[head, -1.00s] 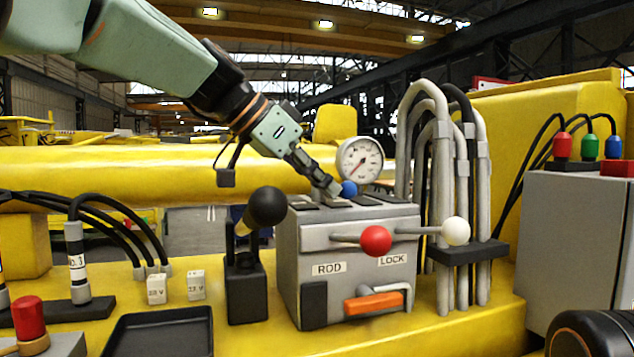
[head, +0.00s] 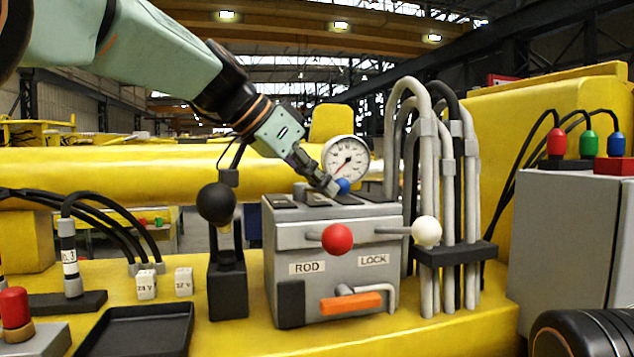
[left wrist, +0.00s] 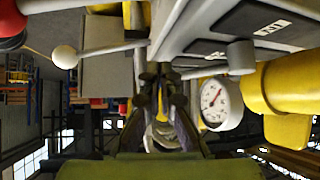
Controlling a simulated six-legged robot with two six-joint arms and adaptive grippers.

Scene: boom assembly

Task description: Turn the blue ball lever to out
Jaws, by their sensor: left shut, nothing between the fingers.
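The blue ball (head: 343,186) sits at the top of the grey valve box (head: 290,240), just below the gauge (head: 346,160). My left gripper (head: 332,187) comes down from the upper left. Its shut fingers are at the left side of the blue ball, very close or touching; I cannot tell which. Nothing is held. In the left wrist view the narrow closed fingers (left wrist: 160,82) point at the box, and a grey rod (left wrist: 215,71) lies just ahead of them. The blue ball cannot be made out there. My right gripper is not in view.
A black ball lever (head: 216,203) stands left. Upright grey pipes (head: 428,200) rise close on the right.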

